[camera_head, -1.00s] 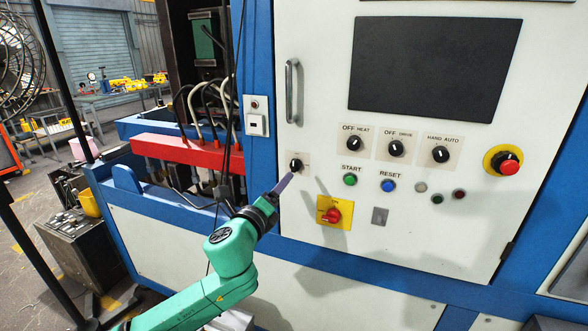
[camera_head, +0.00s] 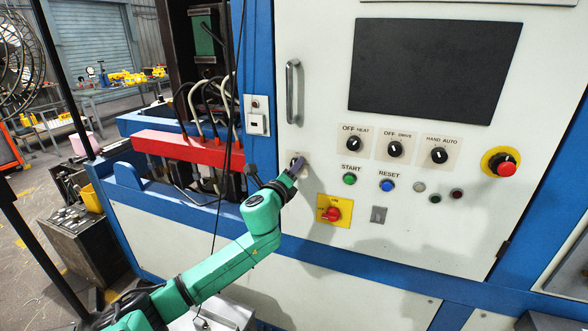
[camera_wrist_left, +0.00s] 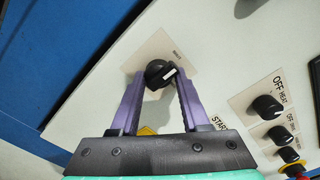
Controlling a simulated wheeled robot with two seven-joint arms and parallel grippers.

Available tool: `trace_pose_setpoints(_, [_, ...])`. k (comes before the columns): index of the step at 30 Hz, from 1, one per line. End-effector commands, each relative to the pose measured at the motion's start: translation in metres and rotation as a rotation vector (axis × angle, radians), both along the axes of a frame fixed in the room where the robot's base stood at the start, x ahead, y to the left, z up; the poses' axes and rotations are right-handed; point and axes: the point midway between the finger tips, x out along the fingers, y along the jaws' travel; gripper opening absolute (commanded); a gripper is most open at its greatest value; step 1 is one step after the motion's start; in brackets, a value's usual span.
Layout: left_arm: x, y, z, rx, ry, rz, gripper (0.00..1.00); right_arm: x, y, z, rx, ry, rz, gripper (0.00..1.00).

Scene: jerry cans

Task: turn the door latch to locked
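The door latch is a black round knob with a white mark on a beige plate, low on the left side of the white cabinet door (camera_head: 320,120). In the left wrist view the knob (camera_wrist_left: 158,74) sits between the two purple fingers of my left gripper (camera_wrist_left: 158,82), its white mark toward the right finger. The fingers are apart, one on each side; I cannot tell whether either touches the knob. In the head view my left gripper (camera_head: 298,166) is at the plate and mostly hides the knob. My right gripper is not in view.
A vertical door handle (camera_head: 292,92) is above the latch. A red and yellow rotary switch (camera_head: 332,213) is below right. The START button (camera_head: 349,179), several other knobs and a red emergency stop (camera_head: 506,168) are to the right. Cables hang at left.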

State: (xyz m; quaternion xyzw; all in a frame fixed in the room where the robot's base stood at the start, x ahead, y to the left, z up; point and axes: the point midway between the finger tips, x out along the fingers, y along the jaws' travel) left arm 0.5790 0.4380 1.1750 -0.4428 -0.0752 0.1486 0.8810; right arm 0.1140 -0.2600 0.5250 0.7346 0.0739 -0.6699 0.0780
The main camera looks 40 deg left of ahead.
Motion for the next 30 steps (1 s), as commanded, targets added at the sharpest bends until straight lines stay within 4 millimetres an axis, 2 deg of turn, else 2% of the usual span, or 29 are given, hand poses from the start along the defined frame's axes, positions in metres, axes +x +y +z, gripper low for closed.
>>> trace_pose_setpoints(17, [-0.0003, 0.0012, 0.0007, -0.062, -0.023, 0.003, 0.0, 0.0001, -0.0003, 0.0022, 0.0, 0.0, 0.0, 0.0])
trace_pose_setpoints(18, [-0.0003, 0.0012, 0.0008, -0.062, -0.023, 0.003, 0.59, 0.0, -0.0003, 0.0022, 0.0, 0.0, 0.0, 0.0])
trace_pose_setpoints(19, [-0.0003, 0.0013, 0.0009, -0.062, -0.023, 0.003, 0.7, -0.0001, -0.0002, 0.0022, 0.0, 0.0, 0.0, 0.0])
trace_pose_setpoints(30, [-0.0018, 0.0001, -0.0007, -0.06, -0.02, 0.002, 0.72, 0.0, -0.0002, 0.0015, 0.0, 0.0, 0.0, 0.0])
